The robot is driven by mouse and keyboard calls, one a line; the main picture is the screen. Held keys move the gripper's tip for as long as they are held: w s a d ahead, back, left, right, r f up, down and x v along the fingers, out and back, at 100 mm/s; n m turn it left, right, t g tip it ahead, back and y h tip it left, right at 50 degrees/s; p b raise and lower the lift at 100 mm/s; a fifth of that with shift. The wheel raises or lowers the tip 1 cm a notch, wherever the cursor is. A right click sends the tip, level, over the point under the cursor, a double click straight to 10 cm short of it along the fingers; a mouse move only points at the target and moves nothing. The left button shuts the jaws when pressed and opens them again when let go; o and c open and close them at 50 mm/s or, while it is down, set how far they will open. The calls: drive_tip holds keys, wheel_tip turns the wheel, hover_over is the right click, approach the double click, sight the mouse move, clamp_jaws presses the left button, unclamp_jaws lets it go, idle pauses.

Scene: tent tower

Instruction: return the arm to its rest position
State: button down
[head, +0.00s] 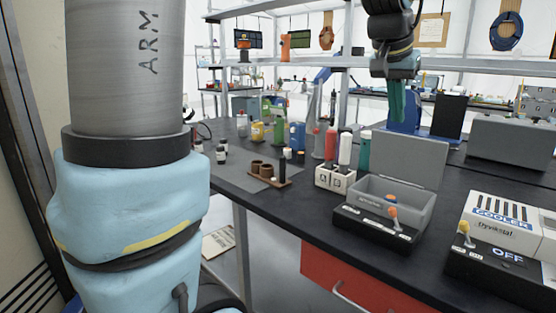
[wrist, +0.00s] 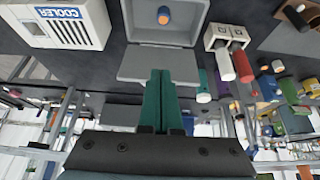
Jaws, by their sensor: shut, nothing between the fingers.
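My gripper (head: 397,112) hangs at the upper right of the head view, pointing down, above and behind the grey open-lidded box (head: 400,205). Its green fingers show in the wrist view (wrist: 160,75), pressed together with nothing between them. The wrist view is upside down against the head view. In it, the open box (wrist: 165,30) lies beyond the fingertips with an orange and blue item (wrist: 164,14) inside. The gripper touches nothing that I can see.
The black bench holds a cooler (head: 500,220) at right, a white block with bottles (head: 336,178) and a brown rack (head: 268,175). Metal shelf rails (head: 290,65) cross behind the gripper. A grey case (head: 510,143) stands at the back right. Floor shows below the bench.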

drive_tip(key=w+a+f+n+y, duration=0.2)
drive_tip(key=a+f+n, duration=0.2)
drive_tip(key=a+f, duration=1.1)
drive_tip(key=s+a+f+n+g, duration=0.1)
drive_tip(key=s+a+f, duration=0.3)
drive_tip(key=a, duration=0.4)
drive_tip(key=s+a+f+n+g+y+p, duration=0.1)
drive_tip(key=s+a+f, duration=0.3)
drive_tip(key=a, duration=0.4)
drive_tip(key=shift+n+y, duration=0.3)
drive_tip(key=shift+n, duration=0.5)
